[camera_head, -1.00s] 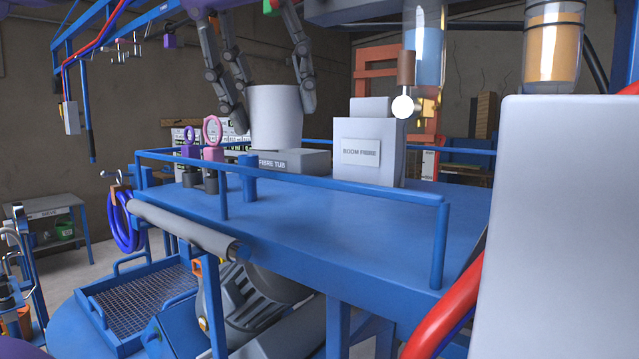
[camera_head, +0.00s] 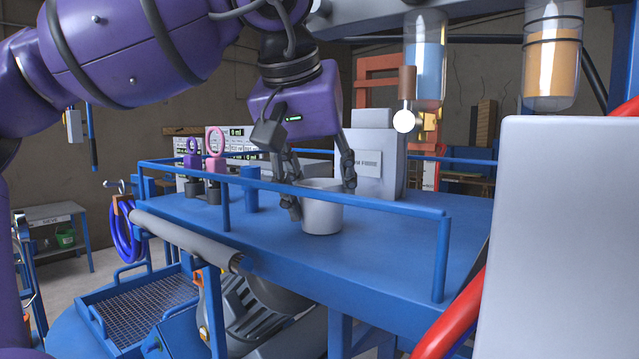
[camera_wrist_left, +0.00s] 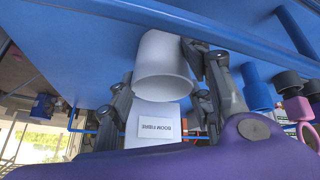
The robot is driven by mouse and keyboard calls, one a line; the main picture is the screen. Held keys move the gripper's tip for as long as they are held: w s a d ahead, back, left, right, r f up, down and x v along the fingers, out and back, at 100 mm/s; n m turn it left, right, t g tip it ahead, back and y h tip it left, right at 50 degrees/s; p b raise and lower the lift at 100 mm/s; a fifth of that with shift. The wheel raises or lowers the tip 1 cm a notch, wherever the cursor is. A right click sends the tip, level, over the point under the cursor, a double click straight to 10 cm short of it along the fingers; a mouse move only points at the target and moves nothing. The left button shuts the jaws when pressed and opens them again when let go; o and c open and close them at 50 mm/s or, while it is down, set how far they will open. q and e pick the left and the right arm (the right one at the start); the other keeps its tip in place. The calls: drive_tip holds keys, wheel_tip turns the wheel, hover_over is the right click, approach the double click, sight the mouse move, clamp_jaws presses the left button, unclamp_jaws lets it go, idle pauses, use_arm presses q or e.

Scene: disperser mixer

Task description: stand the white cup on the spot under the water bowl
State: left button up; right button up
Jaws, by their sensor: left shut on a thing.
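The white cup (camera_head: 322,215) is upright above or on the blue deck, behind the front rail, and also shows in the left wrist view (camera_wrist_left: 163,68). My left gripper (camera_head: 320,198) reaches down from above, its fingers shut on the cup at either side. Whether the cup's base touches the deck cannot be told. The water bowl (camera_head: 425,70), a clear vessel with blue liquid, hangs at upper right, with a brown piece and white ball tap beside it. The cup is left of and lower than this bowl. My right gripper is not in view.
A blue rail (camera_head: 345,198) runs along the deck (camera_head: 400,225). The grey box labelled Boom Fibre (camera_head: 378,150) stands behind the cup. Pink and purple ring-handled items (camera_head: 215,145) stand left. A vessel of orange liquid (camera_head: 552,60) hangs right. The deck right of the cup is clear.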

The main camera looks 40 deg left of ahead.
use_arm(q)
drive_tip(key=o, duration=0.9)
drive_tip(key=shift+d+f, duration=0.1)
drive_tip(key=shift+c, duration=0.2)
drive_tip(key=v, duration=1.2)
